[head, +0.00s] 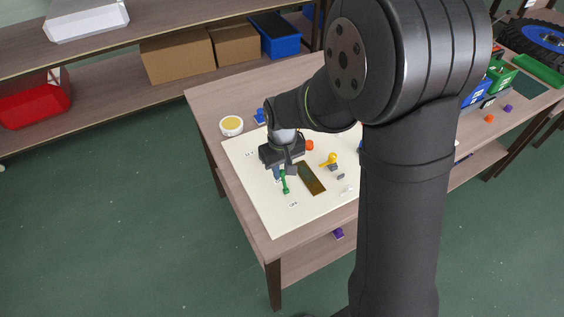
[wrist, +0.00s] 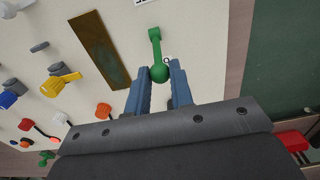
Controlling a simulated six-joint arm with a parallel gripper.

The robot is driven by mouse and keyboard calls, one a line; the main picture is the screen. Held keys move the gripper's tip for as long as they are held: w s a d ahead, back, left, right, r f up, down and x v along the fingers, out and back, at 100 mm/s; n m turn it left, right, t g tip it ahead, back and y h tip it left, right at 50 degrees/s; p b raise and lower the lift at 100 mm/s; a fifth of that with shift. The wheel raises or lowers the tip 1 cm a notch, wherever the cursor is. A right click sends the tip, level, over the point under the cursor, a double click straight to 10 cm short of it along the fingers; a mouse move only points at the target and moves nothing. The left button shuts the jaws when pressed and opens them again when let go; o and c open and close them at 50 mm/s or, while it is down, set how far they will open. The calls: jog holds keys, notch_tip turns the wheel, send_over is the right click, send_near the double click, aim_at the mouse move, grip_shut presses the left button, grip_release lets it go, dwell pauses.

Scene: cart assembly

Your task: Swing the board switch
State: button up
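A cream board (head: 272,215) lies on the wooden table. A green switch lever (head: 285,183) with a round ball end is on it. In the wrist view the green lever (wrist: 155,45) runs up from its ball, which sits between my fingertips. My gripper (head: 284,172) is over the board at the lever's ball end. In the wrist view my gripper (wrist: 161,76) has its two blue fingers apart, with small gaps seen beside the ball. Whether a finger touches the ball cannot be told.
A brown-gold plate (head: 311,178) lies right of the lever. A yellow lever (head: 329,160) and an orange knob (head: 309,146) are nearby on the board. A white round tub with a yellow top (head: 231,126) stands at the board's back left edge. My arm hides the board's right side.

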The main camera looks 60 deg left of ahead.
jog(key=shift+d+r, duration=0.25)
jog(key=shift+d, duration=0.65)
jog(key=shift+d, duration=0.95)
jog(key=shift+d+f, duration=0.15)
jog(key=shift+d, duration=0.7)
